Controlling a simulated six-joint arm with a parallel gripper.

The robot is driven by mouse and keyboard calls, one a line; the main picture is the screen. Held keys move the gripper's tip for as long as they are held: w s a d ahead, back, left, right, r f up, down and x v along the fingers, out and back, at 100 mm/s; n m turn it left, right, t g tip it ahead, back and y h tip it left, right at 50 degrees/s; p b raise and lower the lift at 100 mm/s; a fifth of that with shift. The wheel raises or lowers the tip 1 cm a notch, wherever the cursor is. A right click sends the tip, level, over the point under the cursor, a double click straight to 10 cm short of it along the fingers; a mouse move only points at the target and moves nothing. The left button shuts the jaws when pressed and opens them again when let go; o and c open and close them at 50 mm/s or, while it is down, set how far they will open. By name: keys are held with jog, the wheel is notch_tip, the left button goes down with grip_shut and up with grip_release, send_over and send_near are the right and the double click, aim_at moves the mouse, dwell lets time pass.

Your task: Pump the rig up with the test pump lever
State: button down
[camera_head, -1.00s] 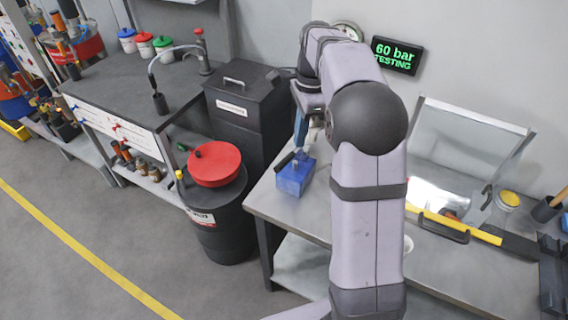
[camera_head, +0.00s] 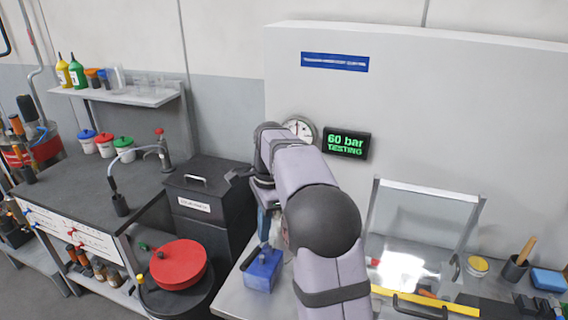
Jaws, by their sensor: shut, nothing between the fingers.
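The blue test pump (camera_head: 262,270) stands on the left end of the metal bench, partly behind my arm. A blue upright part (camera_head: 264,222) shows above it, close under my wrist; I cannot tell if it is the lever. My gripper (camera_head: 240,174) is small and dark at the end of the arm, above and slightly left of the pump. It is shut and looks empty; its fingertips are hard to make out. A round gauge (camera_head: 299,128) is on the wall panel behind my arm. The display (camera_head: 346,143) beside it reads "60 bar TESTING" in green.
A black lidded bin (camera_head: 207,205) and a drum with a red lid (camera_head: 180,265) stand left of the bench. A clear shield (camera_head: 425,225) with a yellow-edged frame stands on the bench to the right. Cups and tools sit at far right.

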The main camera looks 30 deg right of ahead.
jog(key=shift+r, duration=0.1)
dwell(0.3)
jog(key=s+a+r+g+p, duration=0.1)
jog(key=s+a+r+p, duration=0.15)
jog(key=r+p, duration=0.6)
notch_tip(320, 180, down, 7)
jog(key=w+t+p, duration=0.1)
jog(key=w+p, duration=0.1)
jog(key=p, duration=0.1)
jog(key=shift+w+a+f, duration=0.2)
jog(key=shift+w+a, duration=0.15)
jog(key=shift+w, duration=0.05)
jog(key=shift+f, duration=0.15)
